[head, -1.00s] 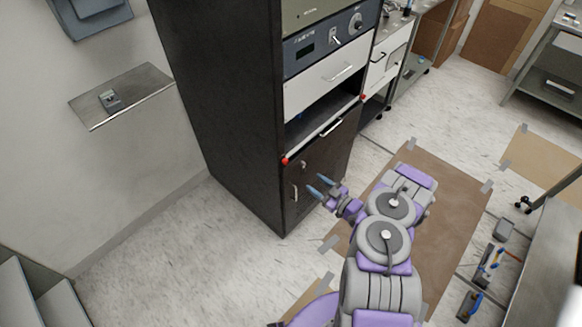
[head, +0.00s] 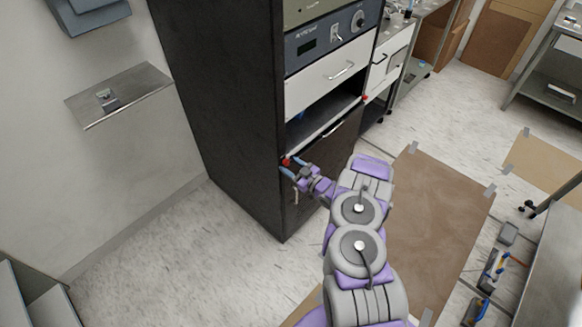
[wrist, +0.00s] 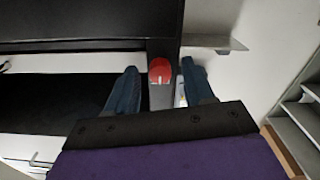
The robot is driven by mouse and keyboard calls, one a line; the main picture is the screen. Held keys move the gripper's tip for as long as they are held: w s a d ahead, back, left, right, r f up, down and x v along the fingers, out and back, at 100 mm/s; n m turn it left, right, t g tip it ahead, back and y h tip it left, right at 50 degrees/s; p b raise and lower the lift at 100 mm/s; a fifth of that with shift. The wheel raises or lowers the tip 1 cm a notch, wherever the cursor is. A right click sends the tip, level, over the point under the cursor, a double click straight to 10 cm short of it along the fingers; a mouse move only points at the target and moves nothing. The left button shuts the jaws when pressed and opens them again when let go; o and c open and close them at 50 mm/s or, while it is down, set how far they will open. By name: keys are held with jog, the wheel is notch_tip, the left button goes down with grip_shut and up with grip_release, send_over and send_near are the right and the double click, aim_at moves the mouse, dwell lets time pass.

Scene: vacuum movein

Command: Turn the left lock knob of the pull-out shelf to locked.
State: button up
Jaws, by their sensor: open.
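The left lock knob (head: 287,161) is a small red knob at the left front end of the pull-out shelf (head: 321,133) in the black cabinet. In the wrist view the red knob (wrist: 160,71) lies between my two blue-grey fingertips, with a gap on each side. My gripper (head: 292,168) is open around the knob or just short of it; I cannot tell the depth. It also shows in the wrist view (wrist: 160,80). A second red knob (head: 364,98) is at the shelf's right end.
The tall black cabinet (head: 225,110) holds a white drawer (head: 325,85) above the shelf opening and dark doors below it. A metal wall shelf (head: 118,95) is at the left. Floor left of the cabinet is clear. Tools lie on the floor at the right.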

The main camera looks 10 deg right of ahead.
jog(key=shift+c, duration=0.2)
grip_shut()
jog(key=shift+m, duration=0.3)
jog(key=m+p, duration=0.2)
jog(key=m, duration=0.1)
jog(key=shift+m, duration=0.4)
jog(key=m, duration=0.4)
jog(key=shift+d, duration=0.1)
jog(key=m, duration=0.5)
jog(key=shift+m, duration=2.3)
